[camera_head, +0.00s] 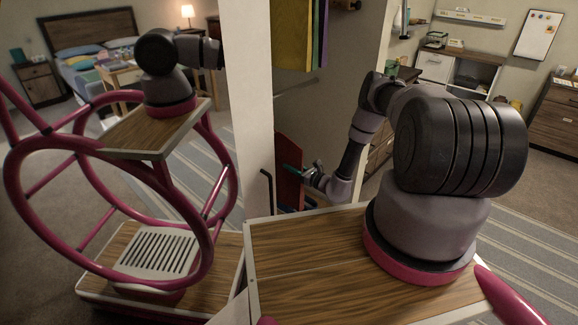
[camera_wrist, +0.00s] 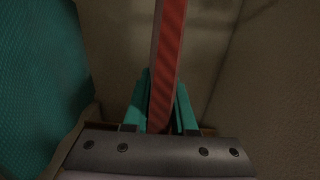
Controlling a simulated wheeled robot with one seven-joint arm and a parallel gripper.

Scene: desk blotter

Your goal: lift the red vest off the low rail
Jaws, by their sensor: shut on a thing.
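The red vest (camera_head: 288,172) hangs low inside the open wardrobe, seen nearly edge-on in the head view. In the wrist view the red vest (camera_wrist: 170,55) is a narrow upright red strip running down between my fingers. My gripper (camera_head: 296,172) is at the vest's right side in the head view. In the wrist view the teal fingers of my gripper (camera_wrist: 160,108) are shut on the vest, one on each side. The low rail cannot be made out in either view.
A teal cloth (camera_wrist: 38,80) hangs close on the left in the wrist view. Yellow and purple garments (camera_head: 300,35) hang above in the head view. A white wardrobe panel (camera_head: 248,100) stands left of my arm. A dark hooked bar (camera_head: 267,190) is near the vest.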

